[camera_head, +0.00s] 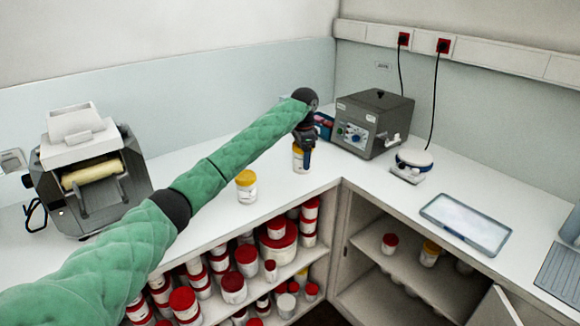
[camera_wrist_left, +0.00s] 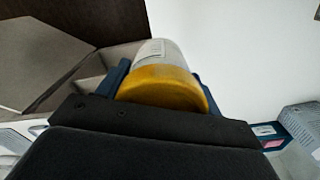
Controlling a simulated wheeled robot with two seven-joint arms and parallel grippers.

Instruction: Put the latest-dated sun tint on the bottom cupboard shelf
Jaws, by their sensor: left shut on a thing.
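My left gripper (camera_head: 304,160) is shut on a white jar with a yellow lid (camera_head: 298,155), upright at the back of the counter near the inner corner. In the left wrist view the same jar (camera_wrist_left: 165,84) sits between the dark fingers. I cannot tell whether its base touches the counter. A second yellow-lidded jar (camera_head: 246,187) stands on the counter to the left. The open cupboard (camera_head: 385,262) on the right holds a red-lidded jar (camera_head: 390,243) and a yellow-lidded jar (camera_head: 429,253) on a shelf. The dates are too small to read. My right gripper is not in view.
Shelves under the left counter hold many red-lidded tubs (camera_head: 277,240). A grey machine (camera_head: 374,122), a small round device (camera_head: 411,165) and a tray (camera_head: 465,224) stand on the right counter. A roller mill (camera_head: 88,172) stands at left. A cupboard door (camera_head: 492,308) stands open.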

